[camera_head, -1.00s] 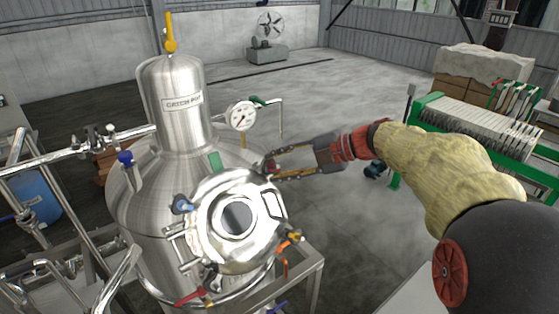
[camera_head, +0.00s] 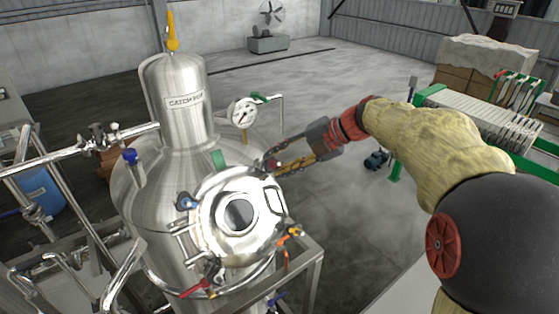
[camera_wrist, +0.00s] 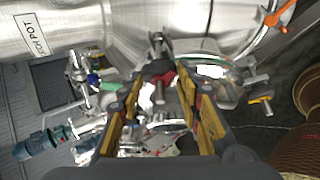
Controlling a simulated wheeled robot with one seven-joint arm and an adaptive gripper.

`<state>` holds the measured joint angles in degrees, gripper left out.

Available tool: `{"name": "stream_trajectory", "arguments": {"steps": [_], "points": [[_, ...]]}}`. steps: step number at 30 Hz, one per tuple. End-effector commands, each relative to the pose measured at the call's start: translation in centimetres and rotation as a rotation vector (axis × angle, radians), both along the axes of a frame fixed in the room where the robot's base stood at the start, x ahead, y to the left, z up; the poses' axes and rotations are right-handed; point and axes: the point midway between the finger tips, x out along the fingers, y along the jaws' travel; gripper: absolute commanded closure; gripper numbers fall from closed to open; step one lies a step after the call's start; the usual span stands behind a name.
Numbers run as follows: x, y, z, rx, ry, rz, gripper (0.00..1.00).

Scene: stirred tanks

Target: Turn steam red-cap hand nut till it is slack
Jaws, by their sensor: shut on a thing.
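The steel tank with its round manway lid (camera_head: 258,240) stands left of my arm. In the head view the fingers mostly hide the nut. I cannot tell how tight or slack it is.
A pressure gauge (camera_head: 243,112) stands behind the lid, and a pipe rack is at left. A green-framed filter press (camera_head: 478,115) stands behind my arm. Open floor lies beyond.

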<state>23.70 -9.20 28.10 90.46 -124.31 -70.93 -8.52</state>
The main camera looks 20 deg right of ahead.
Motion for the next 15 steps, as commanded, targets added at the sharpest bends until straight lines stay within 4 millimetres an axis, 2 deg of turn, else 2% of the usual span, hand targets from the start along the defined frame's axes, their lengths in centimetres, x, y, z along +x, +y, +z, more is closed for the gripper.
{"name": "stream_trajectory", "arguments": {"steps": [5,6,15], "points": [[-0.05,0.02,-0.18,0.001,0.003,0.0,0.91],[-0.05,0.03,-0.18,0.001,0.003,0.0,0.63],[-0.03,0.02,-0.09,0.001,0.002,0.0,0.47]]}}
